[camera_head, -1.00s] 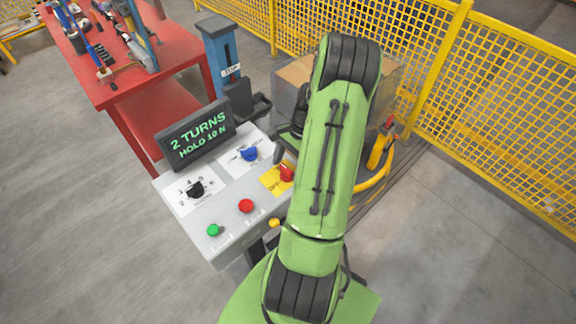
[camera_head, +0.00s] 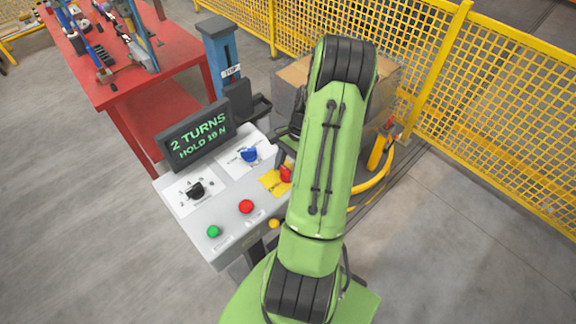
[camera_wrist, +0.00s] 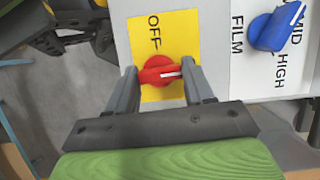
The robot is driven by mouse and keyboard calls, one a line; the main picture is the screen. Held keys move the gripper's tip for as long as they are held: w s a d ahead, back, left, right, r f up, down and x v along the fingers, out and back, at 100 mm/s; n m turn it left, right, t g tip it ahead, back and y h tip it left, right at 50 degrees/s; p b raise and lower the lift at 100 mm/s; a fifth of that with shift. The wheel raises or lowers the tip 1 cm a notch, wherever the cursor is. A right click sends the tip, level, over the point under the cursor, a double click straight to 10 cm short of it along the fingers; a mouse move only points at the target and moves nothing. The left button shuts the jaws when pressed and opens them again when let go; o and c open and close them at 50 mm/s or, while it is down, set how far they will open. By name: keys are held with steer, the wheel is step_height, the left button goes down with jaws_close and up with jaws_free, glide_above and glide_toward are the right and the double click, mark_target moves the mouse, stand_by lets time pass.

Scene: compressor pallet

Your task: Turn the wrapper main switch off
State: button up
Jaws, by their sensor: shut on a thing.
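The wrapper main switch is a red rotary knob (camera_wrist: 159,71) on a yellow plate (camera_wrist: 183,27) marked OFF in the wrist view. Its white pointer line points right in that view, not at the OFF word. My gripper (camera_wrist: 160,80) has one finger on each side of the knob and is shut on its handle. In the head view the red knob (camera_head: 286,174) shows beside my green arm, which hides part of the yellow plate (camera_head: 271,182). My fingertips are mostly hidden there by the arm.
The grey control panel (camera_head: 228,208) also bears a blue knob (camera_head: 249,154), a black knob (camera_head: 195,190), and green (camera_head: 213,231), red (camera_head: 246,206) and yellow (camera_head: 274,224) buttons. A display (camera_head: 197,136) stands behind. A yellow mesh fence (camera_head: 480,110) is at right.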

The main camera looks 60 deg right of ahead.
steer(key=n+g, duration=0.1)
steer(key=n, duration=0.3)
steer(key=shift+w+n+g, duration=0.2)
steer(key=shift+n+g, duration=0.1)
steer(key=shift+g, duration=0.1)
steer(key=n, duration=0.2)
steer(key=n+g+h+b, duration=0.1)
steer(key=n, duration=0.1)
steer(key=shift+w+a+n+g, duration=0.1)
steer(key=shift+n+g, duration=0.2)
steer(key=n+g+h, duration=0.1)
steer(key=n, duration=0.3)
steer(key=shift+a, duration=0.15)
steer(key=shift+a+n+g+h, duration=0.15)
steer(key=shift+n+h, duration=0.25)
steer(key=shift+n, duration=0.65)
steer(key=shift+d+n+g+h, duration=0.15)
steer(key=shift+n+h, duration=0.25)
steer(key=shift+n, duration=0.65)
steer(key=shift+a, duration=0.1)
steer(key=o, duration=1)
steer(key=shift+o, duration=0.2)
steer(key=v, duration=1.5)
steer(key=shift+w+r+p, duration=0.25)
steer(key=shift+r+p, duration=0.1)
steer(key=shift+p, duration=0.1)
